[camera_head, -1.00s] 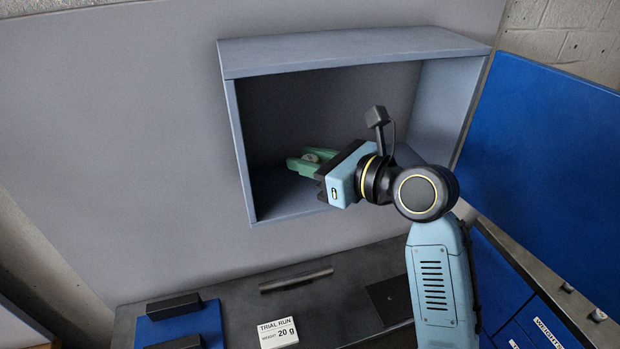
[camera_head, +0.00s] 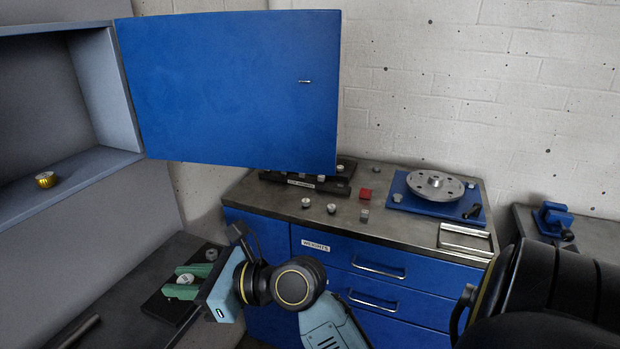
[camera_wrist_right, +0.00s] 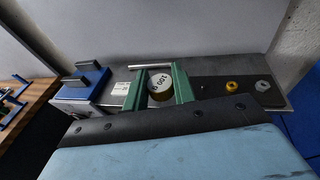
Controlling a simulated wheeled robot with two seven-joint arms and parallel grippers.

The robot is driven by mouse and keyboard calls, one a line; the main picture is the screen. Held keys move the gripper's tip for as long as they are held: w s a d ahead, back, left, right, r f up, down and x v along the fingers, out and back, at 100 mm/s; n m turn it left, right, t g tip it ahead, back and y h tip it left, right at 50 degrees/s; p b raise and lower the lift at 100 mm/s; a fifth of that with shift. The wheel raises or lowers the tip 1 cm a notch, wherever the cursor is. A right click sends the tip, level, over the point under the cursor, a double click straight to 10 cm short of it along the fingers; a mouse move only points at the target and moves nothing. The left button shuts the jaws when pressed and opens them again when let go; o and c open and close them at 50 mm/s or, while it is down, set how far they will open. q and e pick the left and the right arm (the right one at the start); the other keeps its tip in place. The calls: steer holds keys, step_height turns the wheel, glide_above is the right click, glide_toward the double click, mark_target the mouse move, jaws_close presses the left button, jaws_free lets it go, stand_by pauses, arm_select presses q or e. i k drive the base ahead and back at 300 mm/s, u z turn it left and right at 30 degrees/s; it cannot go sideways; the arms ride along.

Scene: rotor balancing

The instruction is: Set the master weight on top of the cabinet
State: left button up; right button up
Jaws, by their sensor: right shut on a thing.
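The weight (camera_head: 186,278) has a pale round top; in the right wrist view its top (camera_wrist_right: 160,80) reads "100". My right gripper (camera_head: 184,280) is shut on it, with one green finger on each side. It holds the weight in front of the grey wall cabinet, over the dark bench. The drawer cabinet (camera_head: 262,223), blue with a "WEIGHTS" label, stands to the right of the gripper. Its grey top (camera_head: 340,222) is higher in the picture than the gripper. My left gripper is not in view.
A brass weight (camera_head: 46,180) sits in the open wall cabinet (camera_head: 100,85). Its blue door (camera_head: 235,90) swings out above the drawer cabinet's left part.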

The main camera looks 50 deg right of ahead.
mark_target(385, 230)
steer(key=k, duration=0.65)
steer(key=z, duration=1)
steer(key=i, duration=1.45)
steer(key=z, duration=0.35)
